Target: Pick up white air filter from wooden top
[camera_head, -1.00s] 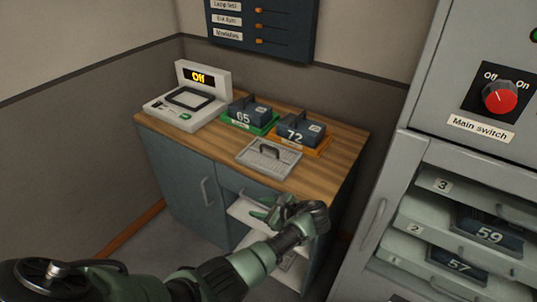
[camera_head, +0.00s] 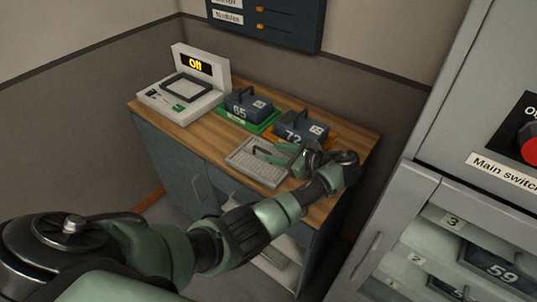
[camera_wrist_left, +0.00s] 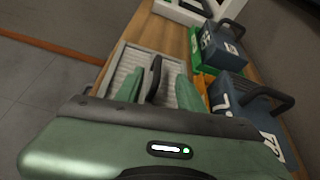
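The white air filter (camera_head: 256,166) is a flat ribbed panel with a dark handle, lying on the wooden top (camera_head: 206,133) near its front edge. My left gripper (camera_head: 276,153) is over the filter, at its handle. In the left wrist view the filter (camera_wrist_left: 126,70) shows its dark handle standing between the two green fingers of my left gripper (camera_wrist_left: 160,92). The fingers are apart with gaps visible beside the handle, so the gripper is open around it. My right gripper is not in view.
Block 65 (camera_head: 248,106) on a green tray and block 72 (camera_head: 301,126) on an orange tray stand just behind the filter. A white device (camera_head: 186,86) reading "Off" stands at the back left. A grey cabinet (camera_head: 400,215) with numbered slots stands at right.

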